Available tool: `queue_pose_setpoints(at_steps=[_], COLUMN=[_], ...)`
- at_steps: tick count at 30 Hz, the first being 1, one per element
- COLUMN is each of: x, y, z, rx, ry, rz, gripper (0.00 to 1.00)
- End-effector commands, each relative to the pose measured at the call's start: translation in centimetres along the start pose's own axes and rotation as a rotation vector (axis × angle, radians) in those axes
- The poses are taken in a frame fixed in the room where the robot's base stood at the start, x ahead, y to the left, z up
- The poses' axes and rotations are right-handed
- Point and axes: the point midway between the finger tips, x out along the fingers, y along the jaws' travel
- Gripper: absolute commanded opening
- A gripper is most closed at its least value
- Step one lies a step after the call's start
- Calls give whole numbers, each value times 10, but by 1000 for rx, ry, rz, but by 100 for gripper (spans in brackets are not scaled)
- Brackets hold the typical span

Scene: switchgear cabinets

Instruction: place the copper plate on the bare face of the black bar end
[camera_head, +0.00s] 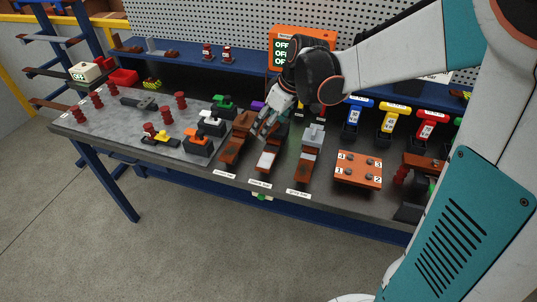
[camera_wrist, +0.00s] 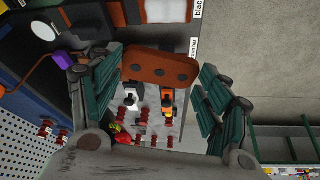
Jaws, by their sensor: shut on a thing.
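The copper plate (camera_wrist: 160,68), a rounded orange-brown piece with dark holes, spans the space between the two green-padded fingers of my gripper (camera_wrist: 162,72) in the wrist view. My gripper is shut on it. In the head view my gripper (camera_head: 264,126) points down between the left bar and the middle bar, and I cannot make out the plate clearly there. The black bar end has a pale bare face (camera_head: 266,160), showing also at the top of the wrist view (camera_wrist: 166,10), beside a label partly reading "blac". The plate appears apart from that face.
The left bar (camera_head: 231,154) and the right bar (camera_head: 306,165) flank the middle one. An orange numbered block (camera_head: 358,169) stands further right. Coloured clamps (camera_head: 209,124) and red insulators (camera_head: 181,100) stand on the left of the bench. An orange display box (camera_head: 290,42) is behind.

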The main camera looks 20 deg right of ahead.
Motion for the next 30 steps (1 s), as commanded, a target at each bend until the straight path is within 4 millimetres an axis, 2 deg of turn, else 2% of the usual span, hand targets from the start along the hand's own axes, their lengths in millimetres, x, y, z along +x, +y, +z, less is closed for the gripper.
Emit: queue_pose_setpoints(at_steps=[1,4,7,10,14,27,30], x=[-19,-40,-53,-53,-32,64,78], y=[2,4,4,4,4,5,5], z=[-9,-20,-27,-28,-19,21,27], rx=[-57,-161,-229,-261,-268,-266,-265], ry=[0,0,-2,-2,-2,-3,-3], rz=[-25,-68,-95,-108,-111,-109,-109], gripper=[35,35,35,35,35,35,35])
